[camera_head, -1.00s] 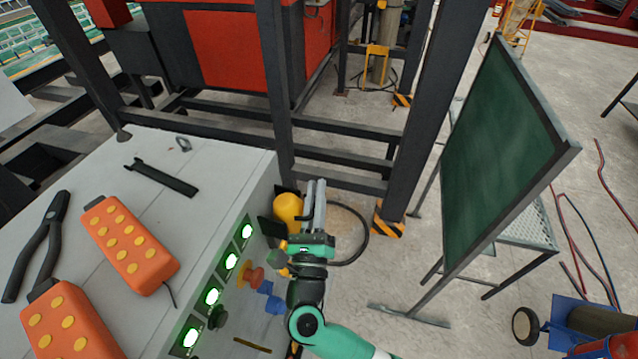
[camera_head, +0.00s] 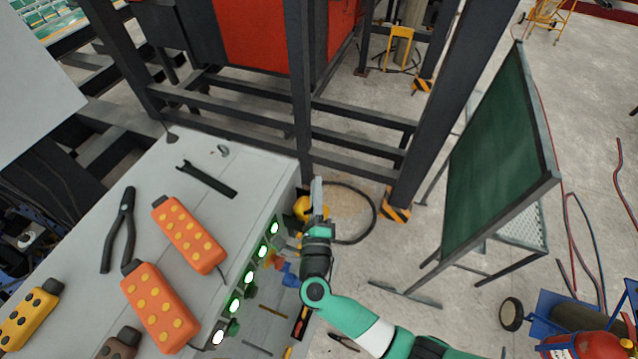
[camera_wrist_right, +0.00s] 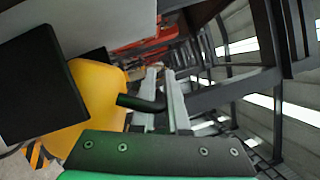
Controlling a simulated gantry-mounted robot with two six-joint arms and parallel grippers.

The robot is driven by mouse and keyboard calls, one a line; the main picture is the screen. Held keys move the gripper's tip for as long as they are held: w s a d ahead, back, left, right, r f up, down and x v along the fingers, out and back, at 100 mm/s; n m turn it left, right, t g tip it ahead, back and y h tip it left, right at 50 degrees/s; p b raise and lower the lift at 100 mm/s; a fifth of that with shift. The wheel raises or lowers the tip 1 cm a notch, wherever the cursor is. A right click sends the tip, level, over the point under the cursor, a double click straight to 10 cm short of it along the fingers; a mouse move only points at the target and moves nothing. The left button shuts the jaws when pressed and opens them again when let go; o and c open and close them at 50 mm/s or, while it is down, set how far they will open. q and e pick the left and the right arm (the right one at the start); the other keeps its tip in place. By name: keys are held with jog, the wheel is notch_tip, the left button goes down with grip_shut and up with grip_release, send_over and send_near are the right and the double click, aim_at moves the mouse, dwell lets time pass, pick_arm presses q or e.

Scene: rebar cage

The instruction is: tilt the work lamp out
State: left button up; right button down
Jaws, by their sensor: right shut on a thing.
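The work lamp (camera_head: 303,209) is a yellow rounded body at the far right corner of the control desk. In the right wrist view the lamp (camera_wrist_right: 98,92) fills the left side, with a dark square panel in front of part of it. A black bent handle (camera_wrist_right: 141,103) sticks out from the lamp to the right, and its end lies between my fingers. My right gripper (camera_head: 317,188) is shut on this handle, beside the lamp's right side. In the head view the fingers partly hide the lamp and the grip. My left gripper is not in view.
The grey desk (camera_head: 190,160) carries orange pendants (camera_head: 187,236), pliers (camera_head: 122,228) and a black bar (camera_head: 208,180). Lit green buttons (camera_head: 249,271) line its right side, close to my right arm. A steel post (camera_head: 300,90) rises behind the lamp. A green board (camera_head: 497,155) stands right, with open floor between.

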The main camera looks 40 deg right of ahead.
jog(key=shift+w+r, duration=0.1)
dwell(0.3)
jog(key=c, duration=1.2)
grip_release()
jog(key=v, duration=1.1)
jog(key=shift+s+a+b, duration=0.2)
jog(key=shift+s+b, duration=0.1)
